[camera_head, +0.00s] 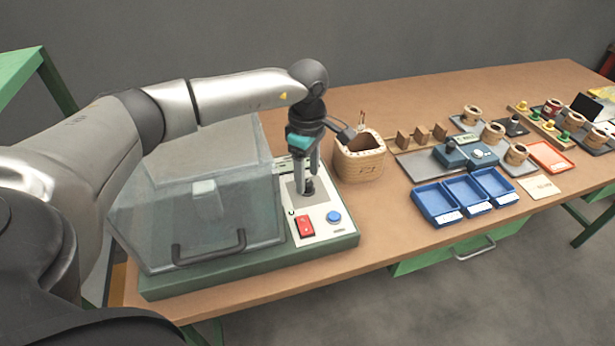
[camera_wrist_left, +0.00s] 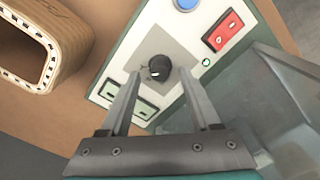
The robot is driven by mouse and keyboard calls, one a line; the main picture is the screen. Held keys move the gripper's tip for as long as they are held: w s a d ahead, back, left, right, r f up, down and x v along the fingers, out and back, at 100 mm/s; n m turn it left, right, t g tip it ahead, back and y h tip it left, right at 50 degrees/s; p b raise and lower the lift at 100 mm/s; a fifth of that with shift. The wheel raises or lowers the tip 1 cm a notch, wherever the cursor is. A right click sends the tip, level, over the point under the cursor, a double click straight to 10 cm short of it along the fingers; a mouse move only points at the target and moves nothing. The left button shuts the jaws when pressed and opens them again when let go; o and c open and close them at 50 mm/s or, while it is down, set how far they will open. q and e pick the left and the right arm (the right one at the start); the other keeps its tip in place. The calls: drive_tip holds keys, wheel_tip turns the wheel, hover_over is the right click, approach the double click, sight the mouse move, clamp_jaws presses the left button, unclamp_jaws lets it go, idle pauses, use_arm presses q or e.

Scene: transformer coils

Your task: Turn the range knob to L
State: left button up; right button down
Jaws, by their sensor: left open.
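The range knob (camera_wrist_left: 157,67) is a small black round knob on a grey plate of the white control panel (camera_head: 318,213). In the left wrist view it sits between the tips of my left gripper's fingers, with a gap visible on each side. A light mark shows on the knob; I cannot read the letters around it. My left gripper (camera_head: 308,188) points down over the panel, open, with its fingertips at the knob (camera_head: 308,186). In the left wrist view the left gripper (camera_wrist_left: 158,75) shows both fingers apart. My right gripper is not in view.
A red switch (camera_head: 304,226) and blue button (camera_head: 334,216) are close to the knob. A clear hooded cover (camera_head: 205,215) with a dark handle stands left of the panel. A wooden coil (camera_head: 360,165) stands to the right, then blue trays (camera_head: 437,204).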

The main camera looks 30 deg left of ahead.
sight(307, 183)
use_arm(q)
wheel_tip(307, 183, up, 13)
drive_tip(key=p, duration=0.1)
drive_tip(key=shift+r+p, duration=0.2)
drive_tip(key=shift+p, duration=0.1)
idle(0.4)
